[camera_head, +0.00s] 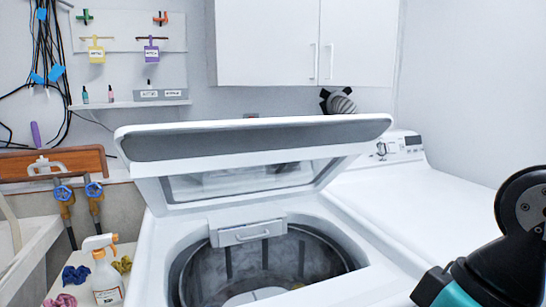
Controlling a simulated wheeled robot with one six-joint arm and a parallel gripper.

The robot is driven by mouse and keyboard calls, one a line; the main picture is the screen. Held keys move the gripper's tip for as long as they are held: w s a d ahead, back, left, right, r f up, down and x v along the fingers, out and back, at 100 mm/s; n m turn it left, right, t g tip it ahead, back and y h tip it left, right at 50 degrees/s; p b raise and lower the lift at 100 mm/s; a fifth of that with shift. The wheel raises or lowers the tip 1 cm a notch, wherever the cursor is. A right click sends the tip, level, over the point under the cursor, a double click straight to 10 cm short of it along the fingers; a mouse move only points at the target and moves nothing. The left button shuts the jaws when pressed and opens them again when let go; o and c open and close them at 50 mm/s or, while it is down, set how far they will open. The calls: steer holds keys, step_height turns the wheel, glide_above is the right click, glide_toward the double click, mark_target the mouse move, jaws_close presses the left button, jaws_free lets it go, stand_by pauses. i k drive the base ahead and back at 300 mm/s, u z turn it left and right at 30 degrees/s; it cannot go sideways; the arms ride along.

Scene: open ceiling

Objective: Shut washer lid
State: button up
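A white top-loading washer (383,284) stands in the middle of the view. Its lid (252,136) is raised and tilted back, with a window in it and a grey front edge. The round metal drum (264,262) shows below through the opening, with something pale at its bottom. Part of my arm, black and teal, shows at the lower right, to the right of the washer opening and apart from the lid. My gripper is not in view.
A second white machine with a control panel (395,146) stands to the right. White cabinets (305,42) hang above.

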mark_target(151, 152)
steer(key=z, duration=0.1)
steer(key=k, duration=1.1)
steer(key=u, duration=0.95)
steer(key=i, duration=1.1)
steer(key=z, duration=0.75)
